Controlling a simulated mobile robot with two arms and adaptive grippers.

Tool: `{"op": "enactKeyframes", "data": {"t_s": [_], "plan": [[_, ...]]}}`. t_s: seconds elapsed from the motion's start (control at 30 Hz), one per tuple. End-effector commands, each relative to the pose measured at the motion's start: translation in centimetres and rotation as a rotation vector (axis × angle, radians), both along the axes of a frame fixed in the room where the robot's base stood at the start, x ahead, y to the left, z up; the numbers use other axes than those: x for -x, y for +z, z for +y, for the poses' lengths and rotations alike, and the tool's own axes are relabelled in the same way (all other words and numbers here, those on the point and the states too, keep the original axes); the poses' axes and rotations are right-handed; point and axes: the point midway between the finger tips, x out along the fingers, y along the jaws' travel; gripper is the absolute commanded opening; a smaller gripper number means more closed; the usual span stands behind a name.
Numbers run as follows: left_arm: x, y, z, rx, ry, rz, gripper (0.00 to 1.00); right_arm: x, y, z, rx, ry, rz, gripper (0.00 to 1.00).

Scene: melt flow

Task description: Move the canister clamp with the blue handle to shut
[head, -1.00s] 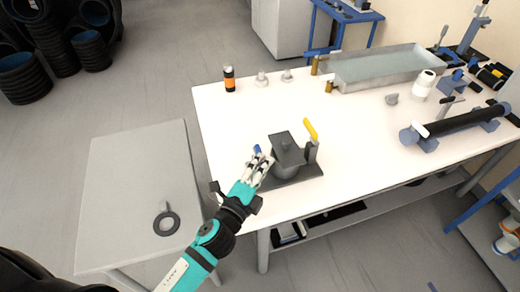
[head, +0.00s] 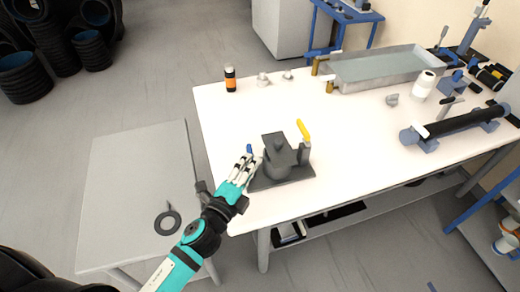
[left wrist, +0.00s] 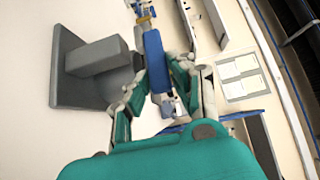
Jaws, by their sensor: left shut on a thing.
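The canister (head: 277,167) is dark grey with a flat top and stands on a dark base plate (head: 296,177) near the white table's front left corner. The blue handle (head: 249,148) shows as a small tip at its left side. In the left wrist view the blue handle (left wrist: 154,58) is a long bar between my fingers. My left gripper (head: 248,163) is shut on it, beside the canister. The wrist view also shows the gripper (left wrist: 158,82) and the canister's grey body (left wrist: 97,58). A yellow handle (head: 303,130) stands up at the canister's right. My right gripper is out of view.
A grey side table (head: 120,190) with a dark ring (head: 167,222) stands at left. An orange-black bottle (head: 230,78) and small grey fittings are at the white table's back. A metal tray (head: 385,68) and black tube (head: 462,121) lie right. The table's middle is clear.

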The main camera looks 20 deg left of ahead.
Motion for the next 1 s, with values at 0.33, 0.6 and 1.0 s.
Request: {"op": "enactKeyframes", "data": {"t_s": [0.33,0.6,1.0], "plan": [[-0.1,-0.1,0.7,-0.002,0.005,0.003,0.0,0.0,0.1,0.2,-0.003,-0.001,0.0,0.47],[-0.2,-0.1,2.1,-0.002,0.005,0.003,0.0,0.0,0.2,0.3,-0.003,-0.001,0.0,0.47],[-0.4,-0.1,2.4,-0.002,0.005,0.003,0.0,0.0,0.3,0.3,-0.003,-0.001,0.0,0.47]]}}
